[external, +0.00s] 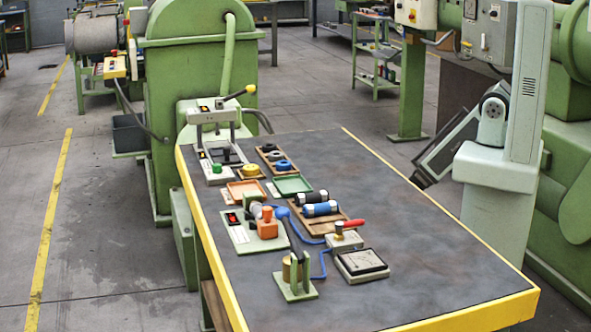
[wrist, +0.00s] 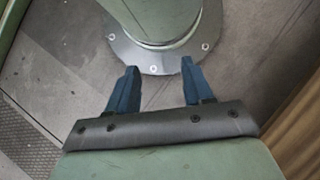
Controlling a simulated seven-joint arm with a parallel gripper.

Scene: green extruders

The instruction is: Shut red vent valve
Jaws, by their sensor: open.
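A small valve with a red lever handle (external: 351,224) stands on the table, right of centre. Its pale block (external: 344,242) sits beneath the lever, with a blue hose beside it. The lever points to the right; I cannot tell from this whether the valve is open or shut. My gripper (external: 418,182) hangs by the table's right edge, well apart from the valve, and is partly hard to make out there. In the wrist view my gripper (wrist: 159,68) has two blue fingers spread apart with nothing between them. The valve is not in the wrist view.
Near the valve are a square gauge (external: 361,264), a green stand with a dark lever (external: 296,285), and a wooden tray (external: 304,218) with cylinders. An orange tray (external: 245,189) and a green tray (external: 293,185) lie behind. The table's right and front areas are clear.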

